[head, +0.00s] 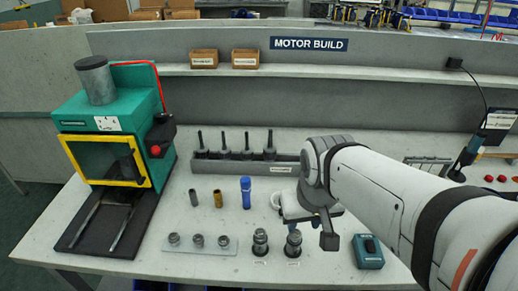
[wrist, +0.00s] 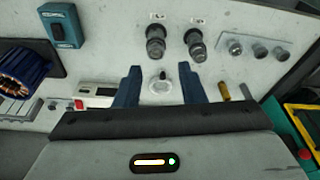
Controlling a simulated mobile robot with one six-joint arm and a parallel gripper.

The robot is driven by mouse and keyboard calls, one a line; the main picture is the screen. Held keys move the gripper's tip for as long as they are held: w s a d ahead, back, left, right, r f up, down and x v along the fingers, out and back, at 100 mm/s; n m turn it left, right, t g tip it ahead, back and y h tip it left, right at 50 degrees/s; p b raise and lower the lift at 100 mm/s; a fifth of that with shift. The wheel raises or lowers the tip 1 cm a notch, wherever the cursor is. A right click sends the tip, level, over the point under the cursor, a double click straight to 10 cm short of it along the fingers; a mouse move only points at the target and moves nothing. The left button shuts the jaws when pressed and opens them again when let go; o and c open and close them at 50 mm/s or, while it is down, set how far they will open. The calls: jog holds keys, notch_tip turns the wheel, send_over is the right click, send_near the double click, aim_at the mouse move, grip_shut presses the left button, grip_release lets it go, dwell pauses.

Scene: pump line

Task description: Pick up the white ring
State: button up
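The white ring (wrist: 152,87) shows in the wrist view, lying on the light bench top between my two fingers, with a small dark piece at its upper middle. My gripper (wrist: 160,76) has its blue fingers spread wide, one on each side of the ring, with clear gaps to it. In the head view my gripper (head: 306,222) hangs over the middle of the bench and hides most of the area below it. I cannot tell its height above the bench.
A blue cylinder (head: 245,192) and a brass sleeve (head: 218,198) stand left of my gripper. Two grey fittings (head: 260,242) (head: 293,243) stand in front. A teal box (head: 368,251) lies right. A green press (head: 110,130) stands far left; a grey tray (head: 280,168) is behind.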

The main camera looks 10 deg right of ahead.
jog(key=shift+o, duration=0.5)
jog(key=w+f+g+p, duration=0.1)
jog(key=w+f, duration=0.2)
jog(key=w, duration=0.3)
jog(key=w+f+p, duration=0.1)
jog(key=w+f, duration=0.3)
jog(key=w, duration=0.2)
jog(key=w+f+g+p, duration=0.1)
jog(key=w+f, duration=0.3)
jog(key=w, duration=0.3)
jog(key=shift+d+n+g+p, duration=0.3)
jog(key=shift+n+p, duration=0.1)
jog(key=f, duration=0.5)
jog(key=f+p, duration=0.1)
jog(key=f, duration=0.2)
jog(key=shift+s+a, duration=0.1)
jog(key=shift+s, duration=0.2)
jog(key=shift+c, duration=0.5)
grip_shut()
